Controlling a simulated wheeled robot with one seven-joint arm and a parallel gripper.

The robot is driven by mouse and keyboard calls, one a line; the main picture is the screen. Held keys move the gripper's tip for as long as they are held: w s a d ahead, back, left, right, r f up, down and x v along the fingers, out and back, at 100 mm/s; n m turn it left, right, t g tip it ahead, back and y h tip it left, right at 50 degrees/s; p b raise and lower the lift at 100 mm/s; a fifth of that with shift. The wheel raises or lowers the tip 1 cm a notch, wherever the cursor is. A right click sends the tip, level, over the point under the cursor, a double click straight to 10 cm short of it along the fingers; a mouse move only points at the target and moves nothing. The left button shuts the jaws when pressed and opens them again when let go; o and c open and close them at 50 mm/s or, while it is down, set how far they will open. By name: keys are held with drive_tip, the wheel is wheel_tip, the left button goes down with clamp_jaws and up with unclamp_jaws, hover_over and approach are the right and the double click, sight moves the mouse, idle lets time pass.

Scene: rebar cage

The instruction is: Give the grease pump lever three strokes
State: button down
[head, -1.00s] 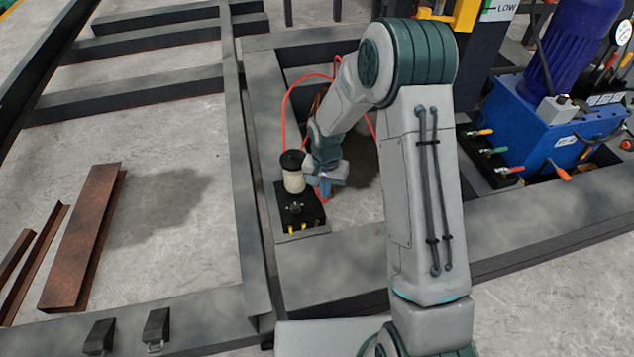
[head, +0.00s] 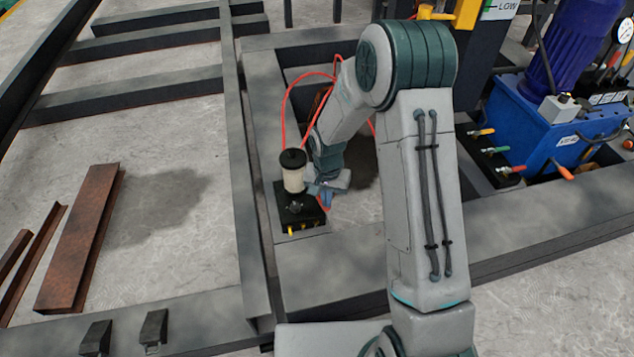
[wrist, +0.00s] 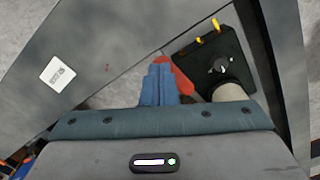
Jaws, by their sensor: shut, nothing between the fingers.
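The grease pump (head: 296,190) is a black block with a pale cylinder and black cap, at the inner edge of the grey frame in the head view. Its black body (wrist: 212,58) with yellow fittings is at the upper right of the wrist view. A red lever grip (wrist: 182,76) shows just beyond my fingertips. My gripper (head: 325,199) is beside the pump's right side. In the wrist view its blue fingers (wrist: 158,84) are closed together with nothing between them, right up against the red grip. Whether they touch it I cannot tell. The rest of the lever is hidden.
Grey steel beams (head: 258,120) frame the pump on the left and front. A red hose (head: 286,105) loops behind it. A blue hydraulic unit (head: 560,135) with several coloured handles stands at the right. Rusty steel sections (head: 82,240) lie on the floor at left.

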drive_tip(key=shift+s+d+f+b, duration=0.1)
drive_tip(key=shift+s+f+b, duration=0.25)
drive_tip(key=shift+f+b, duration=0.15)
drive_tip(key=shift+f, duration=0.1)
drive_tip(key=shift+s+f+b, duration=0.3)
drive_tip(key=shift+f+b, duration=0.15)
drive_tip(key=shift+f, duration=0.15)
drive_tip(key=shift+f, duration=0.1)
drive_tip(key=shift+s+d+f+b, duration=0.1)
drive_tip(key=shift+s+f+b, duration=0.2)
drive_tip(key=shift+f+b, duration=0.25)
